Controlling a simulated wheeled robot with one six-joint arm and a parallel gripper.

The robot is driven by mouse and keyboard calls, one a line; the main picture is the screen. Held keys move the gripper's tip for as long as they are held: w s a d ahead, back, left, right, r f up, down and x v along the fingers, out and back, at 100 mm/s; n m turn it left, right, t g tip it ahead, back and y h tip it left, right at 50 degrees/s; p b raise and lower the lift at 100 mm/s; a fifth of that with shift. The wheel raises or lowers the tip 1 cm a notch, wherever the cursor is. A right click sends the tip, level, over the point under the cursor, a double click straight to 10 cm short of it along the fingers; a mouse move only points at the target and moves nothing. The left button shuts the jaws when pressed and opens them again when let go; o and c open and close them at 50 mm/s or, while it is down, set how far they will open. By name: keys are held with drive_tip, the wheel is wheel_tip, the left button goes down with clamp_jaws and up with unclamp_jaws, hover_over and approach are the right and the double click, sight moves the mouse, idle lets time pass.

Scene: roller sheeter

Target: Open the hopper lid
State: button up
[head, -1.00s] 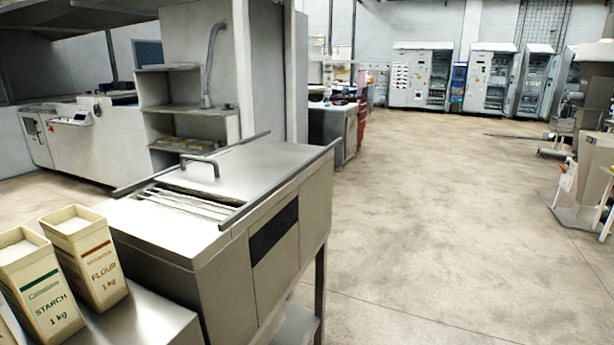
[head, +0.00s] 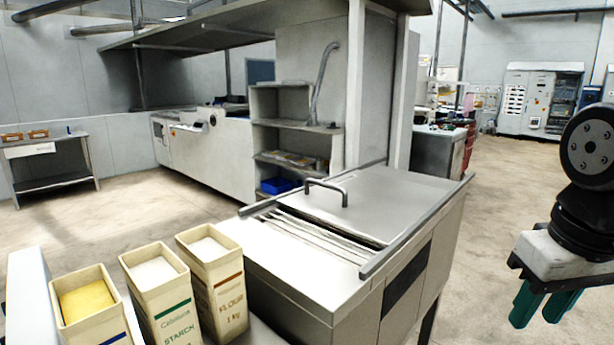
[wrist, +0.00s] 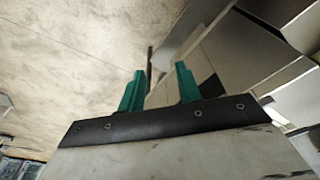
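The hopper lid (head: 385,198) is a flat grey metal plate on top of the steel machine, with a bent bar handle (head: 326,187) near its left edge. The lid lies between two side rails. A slatted opening (head: 318,235) shows beside it, in front of the handle. My gripper (head: 540,304) hangs at the right of the head view, well to the right of the machine and apart from the lid. Its two green fingers also show in the wrist view (wrist: 158,88), spread apart with nothing between them. The machine's side appears at the upper right there.
Starch (head: 160,300) and flour (head: 214,285) containers and one with yellow powder (head: 86,308) stand at the machine's near left. A shelf unit (head: 290,135) and a post (head: 380,85) stand behind it. The floor (head: 480,210) to the right is open.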

drive_tip(key=w+a+r+n+t, duration=0.15)
drive_tip(key=w+a+r, duration=0.25)
drive_tip(key=w, duration=0.4)
drive_tip(key=w+a+r+n+g, duration=0.1)
drive_tip(key=w+a+r+n, duration=0.25)
drive_tip(key=w, duration=0.45)
drive_tip(key=n+t+y, duration=0.2)
drive_tip(key=n, duration=0.2)
approach(328, 186)
drive_tip(key=x, duration=0.8)
drive_tip(key=shift+w+a+r, duration=0.15)
drive_tip(key=shift+w+r, duration=0.1)
drive_tip(key=shift+w, duration=0.15)
clamp_jaws()
